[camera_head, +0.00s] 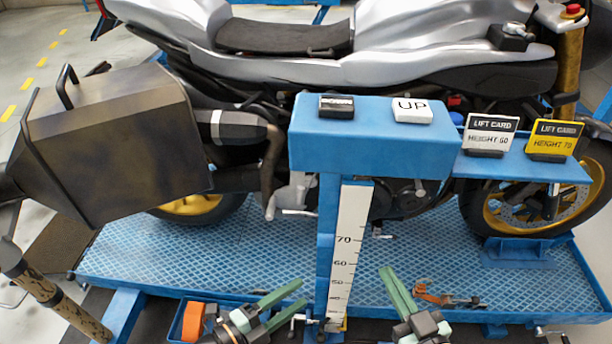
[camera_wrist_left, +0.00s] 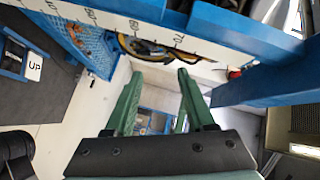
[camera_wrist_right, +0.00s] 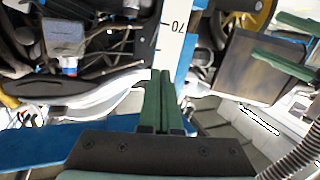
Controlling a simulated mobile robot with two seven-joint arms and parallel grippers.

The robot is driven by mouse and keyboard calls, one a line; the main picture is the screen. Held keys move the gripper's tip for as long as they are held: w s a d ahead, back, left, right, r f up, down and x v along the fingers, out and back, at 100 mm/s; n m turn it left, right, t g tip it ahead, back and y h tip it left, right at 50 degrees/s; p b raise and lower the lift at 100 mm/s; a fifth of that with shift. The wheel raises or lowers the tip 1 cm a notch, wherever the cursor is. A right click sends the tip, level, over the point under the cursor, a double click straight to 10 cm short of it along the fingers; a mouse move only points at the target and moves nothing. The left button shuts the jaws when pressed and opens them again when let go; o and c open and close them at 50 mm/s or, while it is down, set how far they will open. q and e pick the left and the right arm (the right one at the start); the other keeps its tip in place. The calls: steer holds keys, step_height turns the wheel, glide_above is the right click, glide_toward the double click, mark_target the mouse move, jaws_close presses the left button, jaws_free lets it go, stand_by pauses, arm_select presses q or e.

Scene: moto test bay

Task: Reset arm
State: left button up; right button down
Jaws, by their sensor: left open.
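My left gripper (camera_head: 302,294) is low in the head view, left of the height scale post, with its green fingers apart. The left wrist view shows the same open gripper (camera_wrist_left: 160,75) with nothing between its fingers. My right gripper (camera_head: 386,271) is right of the post, its green fingers together and pointing up and away. In the right wrist view the fingers of this gripper (camera_wrist_right: 160,75) touch each other, with nothing seen between them. The white height scale (camera_head: 350,240) stands between the two grippers in the head view.
A blue control box (camera_head: 375,150) carries a black button (camera_head: 337,106) and a white UP button (camera_head: 412,110). Two lift cards, white (camera_head: 490,133) and yellow (camera_head: 555,139), stand on a blue shelf. A silver motorcycle (camera_head: 390,40) stands behind. A blue tray with an orange item (camera_head: 193,322) is at lower left.

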arm_select(q)
steer(key=a+r+n+t+y+p, duration=0.3)
steer(key=a+r+n+y+p, duration=0.25)
steer(key=n, duration=0.45)
steer(key=s+a+f+n+g+y+p, duration=0.4)
steer(key=s+a+n, duration=0.4)
steer(key=n, duration=0.4)
steer(key=shift+s+a+y+p, duration=0.25)
steer(key=shift+s+y+p, duration=0.3)
steer(key=shift+s+p, duration=0.35)
arm_select(e)
steer(key=s+d+f+m+g+h, duration=0.1)
steer(key=s+f+m+g+h, duration=0.1)
steer(key=s+f+g, duration=0.4)
steer(key=s+g, duration=0.1)
steer(key=s, duration=0.2)
steer(key=shift+d, duration=0.4)
arm_select(q)
steer(key=shift+w, duration=0.1)
